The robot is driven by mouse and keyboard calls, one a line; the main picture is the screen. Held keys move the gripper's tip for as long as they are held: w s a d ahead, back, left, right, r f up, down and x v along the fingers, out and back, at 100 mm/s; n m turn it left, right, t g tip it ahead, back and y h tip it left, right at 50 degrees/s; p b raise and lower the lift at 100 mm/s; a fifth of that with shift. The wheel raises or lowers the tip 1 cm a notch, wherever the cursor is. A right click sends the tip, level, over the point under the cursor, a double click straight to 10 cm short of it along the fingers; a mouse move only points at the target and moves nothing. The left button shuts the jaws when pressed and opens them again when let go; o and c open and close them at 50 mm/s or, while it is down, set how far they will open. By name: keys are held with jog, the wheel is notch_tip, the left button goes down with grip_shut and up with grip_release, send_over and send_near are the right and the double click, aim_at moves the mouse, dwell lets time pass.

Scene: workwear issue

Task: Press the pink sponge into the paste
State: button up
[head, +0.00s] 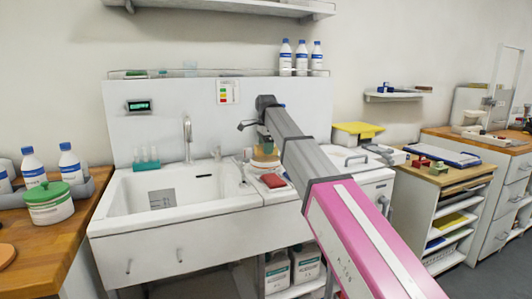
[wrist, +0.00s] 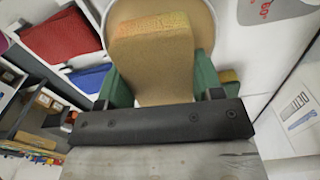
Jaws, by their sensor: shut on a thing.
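My gripper (wrist: 160,80) is shut on a tan sponge-like block (wrist: 152,65), with a green finger on each side. The block's far end is mottled orange and yellow. Beyond it is a round tan surface with a pale rim (wrist: 212,14), partly hidden by the block; I cannot tell whether they touch or whether this is the paste. In the head view my gripper (head: 265,154) is over the right side of the sink unit, with the block barely visible. I see no clearly pink sponge.
The red one also shows beside the basin (head: 272,181). The sink basin (head: 170,192) is left of my gripper. White bottles (head: 301,57) stand on the ledge behind.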

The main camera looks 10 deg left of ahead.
jog(key=shift+r, duration=2.2)
